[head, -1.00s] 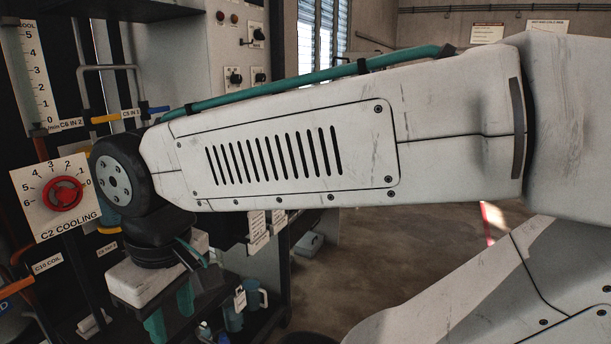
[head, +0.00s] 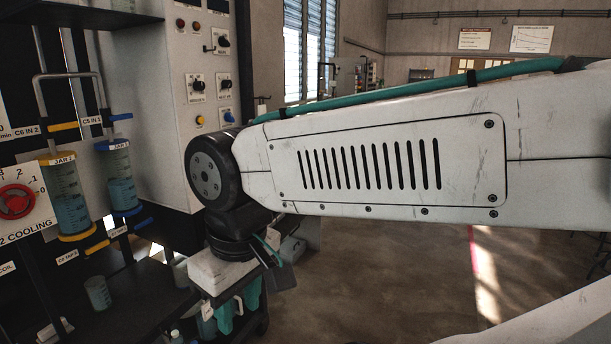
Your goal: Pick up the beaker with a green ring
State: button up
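My gripper (head: 238,305) points down at the lower left of the head view, with its two teal fingers apart and nothing visible held between them. A small clear beaker (head: 98,293) with bluish content stands on the black shelf to the left of my gripper. I cannot make out a green ring on it. More vessels (head: 206,322) stand lower down, partly hidden behind and beside my gripper. Which of them, if any, has a green ring cannot be told.
Two tall jars, one with a yellow rim (head: 67,200) and one with a blue rim (head: 121,180), hang on the rack at left. A red valve wheel (head: 15,202) is at the far left. A control panel (head: 208,90) stands behind my wrist. The floor (head: 400,280) at right is clear.

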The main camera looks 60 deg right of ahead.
aim_at(97, 288)
jog(key=z, duration=1.35)
jog(key=i, duration=1.95)
jog(key=u, duration=2.35)
